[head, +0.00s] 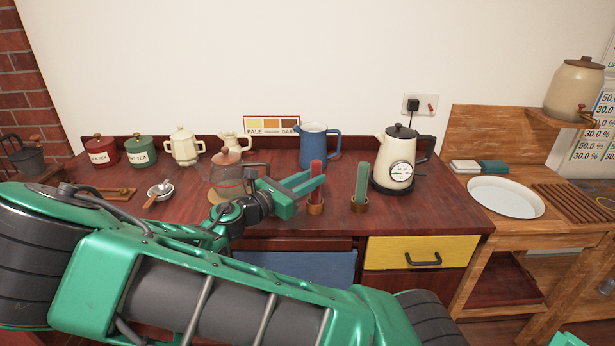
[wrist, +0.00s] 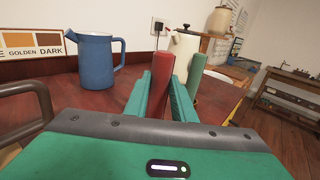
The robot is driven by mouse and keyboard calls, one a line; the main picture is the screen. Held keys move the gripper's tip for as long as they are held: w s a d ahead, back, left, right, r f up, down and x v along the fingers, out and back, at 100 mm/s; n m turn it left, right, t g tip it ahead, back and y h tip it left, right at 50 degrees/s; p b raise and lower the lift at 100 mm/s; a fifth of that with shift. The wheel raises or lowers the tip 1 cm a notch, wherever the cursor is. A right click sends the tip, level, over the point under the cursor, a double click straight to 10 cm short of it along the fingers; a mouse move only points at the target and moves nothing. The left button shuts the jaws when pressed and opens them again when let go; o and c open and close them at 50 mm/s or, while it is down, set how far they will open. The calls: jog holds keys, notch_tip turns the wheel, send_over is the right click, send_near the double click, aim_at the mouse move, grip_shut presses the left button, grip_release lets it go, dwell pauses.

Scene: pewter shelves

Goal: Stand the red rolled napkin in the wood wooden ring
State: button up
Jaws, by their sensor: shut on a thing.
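The red rolled napkin (head: 316,168) is upright above the counter, and it also shows in the wrist view (wrist: 161,84). My gripper (head: 318,182) is shut on it, with one green finger on either side in the wrist view. A brown wooden ring (head: 315,208) is directly below the napkin on the counter. The napkin's lower end appears to be at or inside the ring; I cannot tell how deep it sits. In the wrist view the ring is hidden behind my gripper.
A green rolled napkin (head: 361,180) stands in a second brown ring (head: 359,205) just to the right. A cream kettle (head: 396,160) is farther right. A blue jug (head: 318,144) stands behind, and a glass coffee pot (head: 228,178) to the left. The counter's front edge is close.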

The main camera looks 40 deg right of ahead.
jog(key=o, duration=1.1)
jog(key=shift+o, duration=0.2)
jog(key=shift+a, duration=0.1)
jog(key=s+a, duration=0.1)
jog(key=a, duration=0.9)
jog(key=shift+s+a, duration=0.2)
jog(key=shift+s, duration=0.2)
jog(key=shift+f, duration=0.1)
